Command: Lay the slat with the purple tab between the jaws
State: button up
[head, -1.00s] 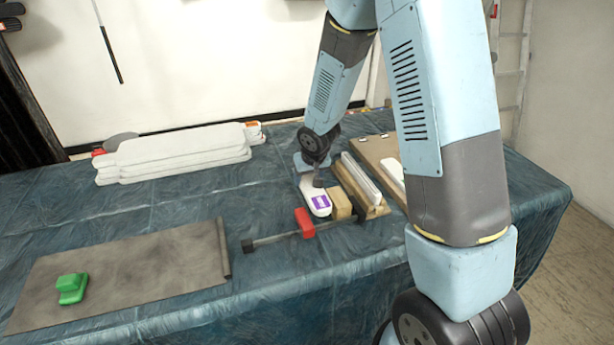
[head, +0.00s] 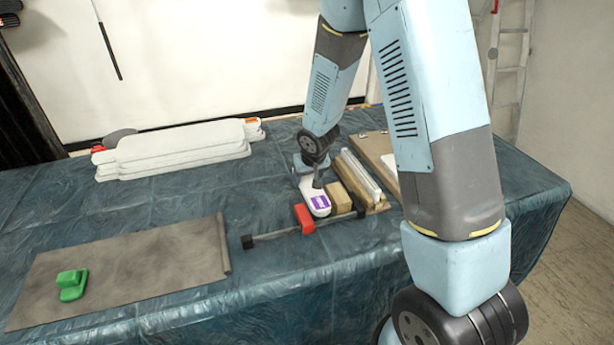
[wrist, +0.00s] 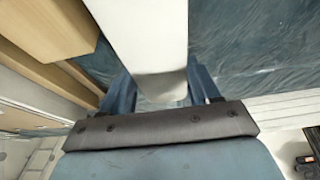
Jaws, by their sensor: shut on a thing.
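My gripper (head: 314,180) is shut on a white slat with a purple tab (head: 319,202). In the wrist view the white slat (wrist: 145,35) runs between the fingers. In the head view its tab end points toward the table's front, just behind a bar clamp. The clamp has a red jaw (head: 304,218) left of the tab end and a black jaw (head: 361,203) to the right. A wooden block (head: 340,197) stands close to the slat's right side. Whether the slat touches the block or rests on the table, I cannot tell.
A stack of white slats (head: 175,152) with red and orange ends lies back left. A brown mat (head: 140,270) holds a green piece (head: 72,285) at front left. A wooden fixture with a pale strip (head: 362,175) stands right of the slat. The table between stack and mat is clear.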

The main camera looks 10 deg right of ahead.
jog(key=shift+f, duration=1.45)
dwell(0.3)
jog(key=o, duration=1.2)
jog(key=shift+o, duration=0.2)
jog(key=shift+r, duration=0.1)
